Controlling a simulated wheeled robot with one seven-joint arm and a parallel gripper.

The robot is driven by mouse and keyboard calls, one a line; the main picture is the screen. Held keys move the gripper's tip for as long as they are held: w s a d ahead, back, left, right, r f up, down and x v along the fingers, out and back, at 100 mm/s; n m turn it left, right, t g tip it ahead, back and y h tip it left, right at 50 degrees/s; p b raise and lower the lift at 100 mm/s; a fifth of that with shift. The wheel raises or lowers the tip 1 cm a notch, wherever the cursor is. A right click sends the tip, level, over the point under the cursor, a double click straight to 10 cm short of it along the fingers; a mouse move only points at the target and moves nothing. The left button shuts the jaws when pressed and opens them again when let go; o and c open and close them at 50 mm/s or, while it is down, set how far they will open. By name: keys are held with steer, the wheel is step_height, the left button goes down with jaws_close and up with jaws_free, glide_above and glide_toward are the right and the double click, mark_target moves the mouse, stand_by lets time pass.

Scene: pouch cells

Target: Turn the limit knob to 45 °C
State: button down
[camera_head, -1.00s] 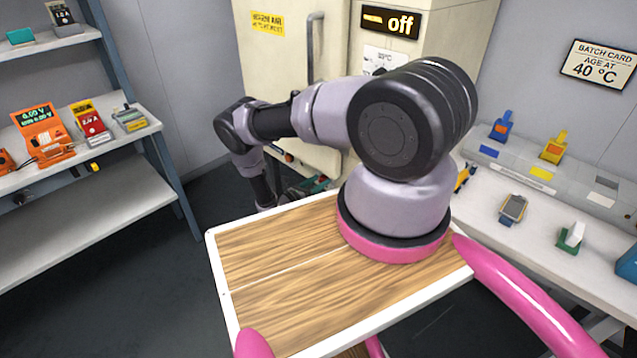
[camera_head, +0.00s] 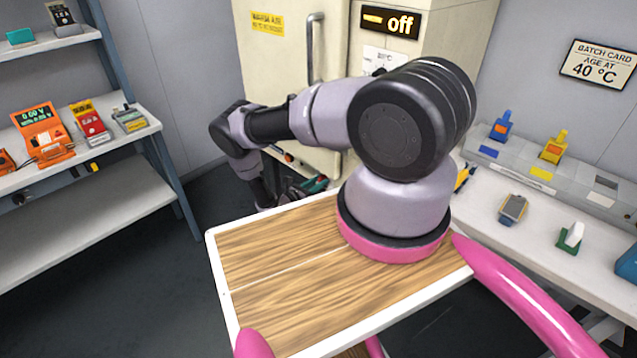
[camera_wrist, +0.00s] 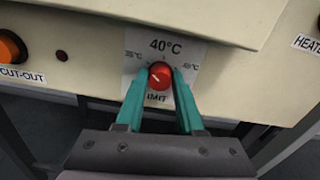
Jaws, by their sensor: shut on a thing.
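The red limit knob (camera_wrist: 159,76) is on the oven's front panel in the wrist view, on a white scale plate (camera_wrist: 190,52). The plate reads 40 °C at the top, with smaller marks to the left and right, the right one seemingly 45 °C. A pale line on the knob appears to slant to the upper left, off the right mark. My gripper (camera_wrist: 160,73) has its teal fingers on either side of the knob, shut on it. In the head view the knob is hidden, and my gripper (camera_head: 316,185) shows only partly behind my arm.
The oven (camera_head: 290,95) has a closed door with a handle, and its display (camera_head: 389,22) reads "off". A batch card (camera_head: 598,64) on the wall reads "age at 40 °C". An orange cut-out button (camera_wrist: 10,47) lies left of the knob, with a heater label (camera_wrist: 306,43) at right.

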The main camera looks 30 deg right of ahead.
steer(key=m, duration=2.2)
steer(key=shift+f, duration=0.1)
steer(key=shift+m, duration=0.3)
steer(key=c, duration=0.5)
jaws_free()
steer(key=v, duration=1.1)
